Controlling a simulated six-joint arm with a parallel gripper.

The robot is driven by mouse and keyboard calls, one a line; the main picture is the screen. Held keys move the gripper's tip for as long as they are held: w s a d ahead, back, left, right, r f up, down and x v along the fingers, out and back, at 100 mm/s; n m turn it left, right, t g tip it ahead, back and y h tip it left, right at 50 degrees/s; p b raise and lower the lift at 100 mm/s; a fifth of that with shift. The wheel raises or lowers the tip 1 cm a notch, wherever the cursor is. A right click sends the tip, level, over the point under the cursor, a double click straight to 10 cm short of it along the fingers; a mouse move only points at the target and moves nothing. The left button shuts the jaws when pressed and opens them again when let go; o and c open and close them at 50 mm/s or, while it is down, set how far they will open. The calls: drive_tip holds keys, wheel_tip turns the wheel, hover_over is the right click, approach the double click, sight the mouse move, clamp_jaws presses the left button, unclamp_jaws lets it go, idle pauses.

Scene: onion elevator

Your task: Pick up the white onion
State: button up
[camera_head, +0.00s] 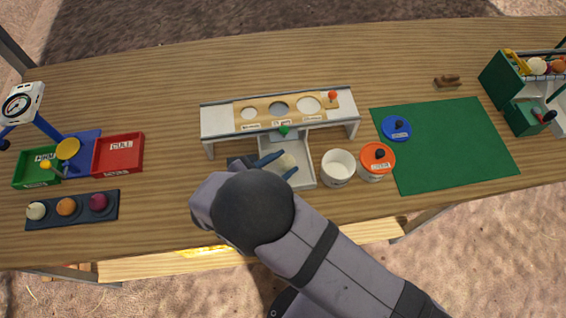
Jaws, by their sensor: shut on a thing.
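My gripper (287,163) is over the white tray (304,172) at the front of the sorting stand. Its blue fingers are shut on a pale, rounded thing that looks like a white onion (285,161). My wrist hides part of it, and I cannot tell whether it touches the tray. Another pale onion (36,211) sits at the left of a dark holder (80,221), beside an orange one (66,206) and a purple one (98,202).
The stand (225,121) has a plate with round holes behind my gripper. A white cup (339,167) and an orange-lidded jar (376,160) stand close on the right. A red bin (119,153) and green bin (22,175) are left. The green mat (450,150) is mostly clear.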

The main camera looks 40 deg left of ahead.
drive_tip(key=shift+r, duration=0.15)
drive_tip(key=shift+r, duration=0.2)
drive_tip(key=shift+s+r+b, duration=0.1)
drive_tip(key=shift+s+b, duration=0.15)
drive_tip(key=shift+b, duration=0.15)
drive_tip(key=s, duration=0.1)
drive_tip(key=s+b, duration=0.1)
drive_tip(key=s, duration=0.1)
drive_tip(key=shift+s+a+r, duration=0.1)
drive_tip(key=shift+s+a, duration=0.2)
drive_tip(key=shift+s, duration=0.1)
wheel_tip(320, 180, up, 14)
drive_tip(key=b, duration=0.1)
drive_tip(key=shift+w, duration=0.2)
drive_tip(key=shift+d, duration=0.1)
